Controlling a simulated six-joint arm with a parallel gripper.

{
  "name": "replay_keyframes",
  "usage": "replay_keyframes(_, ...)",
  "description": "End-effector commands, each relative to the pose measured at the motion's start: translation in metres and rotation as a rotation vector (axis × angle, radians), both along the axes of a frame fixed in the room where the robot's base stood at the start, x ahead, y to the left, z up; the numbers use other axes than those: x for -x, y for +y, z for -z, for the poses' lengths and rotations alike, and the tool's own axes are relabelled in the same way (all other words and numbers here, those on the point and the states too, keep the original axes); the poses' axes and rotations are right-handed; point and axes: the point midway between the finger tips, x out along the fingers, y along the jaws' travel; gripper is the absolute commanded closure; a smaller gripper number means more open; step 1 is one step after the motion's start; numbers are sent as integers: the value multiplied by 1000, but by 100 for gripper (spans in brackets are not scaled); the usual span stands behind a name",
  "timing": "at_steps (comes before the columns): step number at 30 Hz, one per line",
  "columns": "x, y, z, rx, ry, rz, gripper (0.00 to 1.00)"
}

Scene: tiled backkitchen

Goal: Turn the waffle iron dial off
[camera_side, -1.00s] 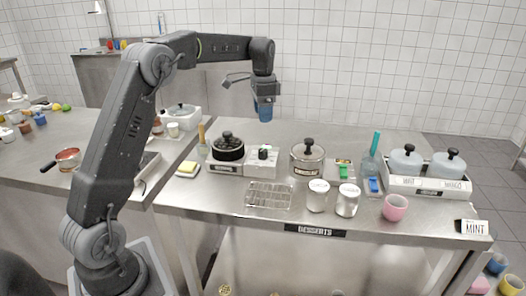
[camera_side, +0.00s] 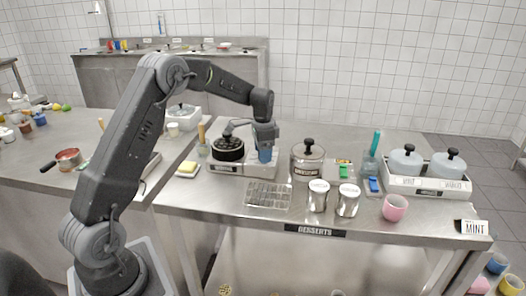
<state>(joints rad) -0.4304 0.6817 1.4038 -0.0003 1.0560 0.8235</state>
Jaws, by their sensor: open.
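The waffle iron (camera_side: 229,154) looks like a round black lidded unit with a knob on top. It sits on a pale base on the steel table, and the base extends to its right. My gripper (camera_side: 265,160) points down over the right part of that base, its blue-tipped end low and close to the surface. It is open. The small dark dial with a green mark on that part of the base is hidden behind my gripper. I cannot tell whether the fingers touch it.
A wire rack (camera_side: 268,196) and two white-lidded tins (camera_side: 318,196) are in front. A yellow sponge (camera_side: 187,169) lies left. A pink cup (camera_side: 395,207) stands near the front edge.

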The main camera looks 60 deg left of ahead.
Motion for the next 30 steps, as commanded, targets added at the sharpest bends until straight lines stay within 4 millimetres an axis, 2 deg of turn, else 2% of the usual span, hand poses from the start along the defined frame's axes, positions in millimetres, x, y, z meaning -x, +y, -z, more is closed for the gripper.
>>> replay_keyframes(6, 0, 0, 0, 0, 0, 0, 40)
replay_keyframes(21, 0, 0, 0, 0, 0, 0, 88)
replay_keyframes(30, 0, 0, -1, 0, 0, -35, 88)
